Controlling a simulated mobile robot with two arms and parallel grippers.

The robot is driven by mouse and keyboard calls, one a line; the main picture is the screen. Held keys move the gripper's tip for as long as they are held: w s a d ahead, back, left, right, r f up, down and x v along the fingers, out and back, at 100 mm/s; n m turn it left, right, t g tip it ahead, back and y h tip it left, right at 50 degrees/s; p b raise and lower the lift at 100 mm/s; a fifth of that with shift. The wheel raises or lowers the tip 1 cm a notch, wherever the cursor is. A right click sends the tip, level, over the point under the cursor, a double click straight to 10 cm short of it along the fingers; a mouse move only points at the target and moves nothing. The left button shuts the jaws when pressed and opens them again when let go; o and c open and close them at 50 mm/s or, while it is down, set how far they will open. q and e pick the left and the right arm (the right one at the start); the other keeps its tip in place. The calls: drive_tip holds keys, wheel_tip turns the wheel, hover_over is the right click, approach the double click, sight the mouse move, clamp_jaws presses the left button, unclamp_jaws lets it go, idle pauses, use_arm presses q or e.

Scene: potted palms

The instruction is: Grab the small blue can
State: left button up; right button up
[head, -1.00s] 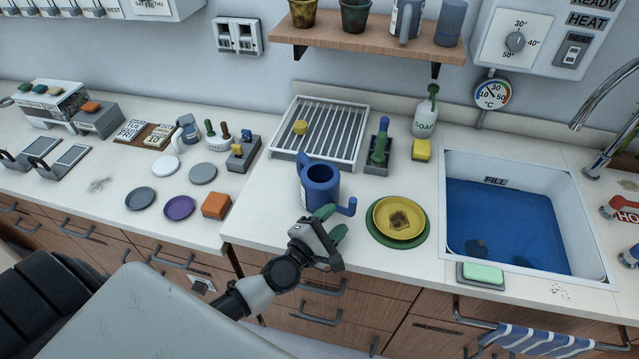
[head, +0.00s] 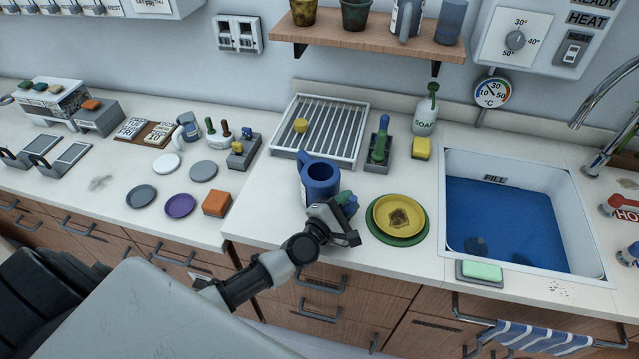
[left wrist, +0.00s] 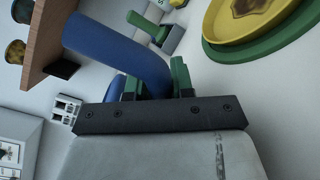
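The small blue can (head: 320,182) stands upright on the counter in front of the dish rack in the head view, with a loop handle at its upper left. A thin curved blue part on its right side is mostly hidden behind my left gripper. My left gripper (head: 346,203) is at that right side, its green fingers close together. In the left wrist view, a thick blue tube of the can (left wrist: 125,50) passes between the two green fingers (left wrist: 156,82), which look closed against it. My right gripper is not in view.
A yellow plate on a green plate (head: 400,217) lies just right of my left gripper. A dish rack (head: 320,128) and a brush holder (head: 380,150) stand behind the can. The sink (head: 520,220) is at the right. An orange block (head: 216,203) sits to the left.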

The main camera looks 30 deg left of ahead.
use_arm(q)
clamp_jaws()
drive_tip(key=shift+r, duration=0.1)
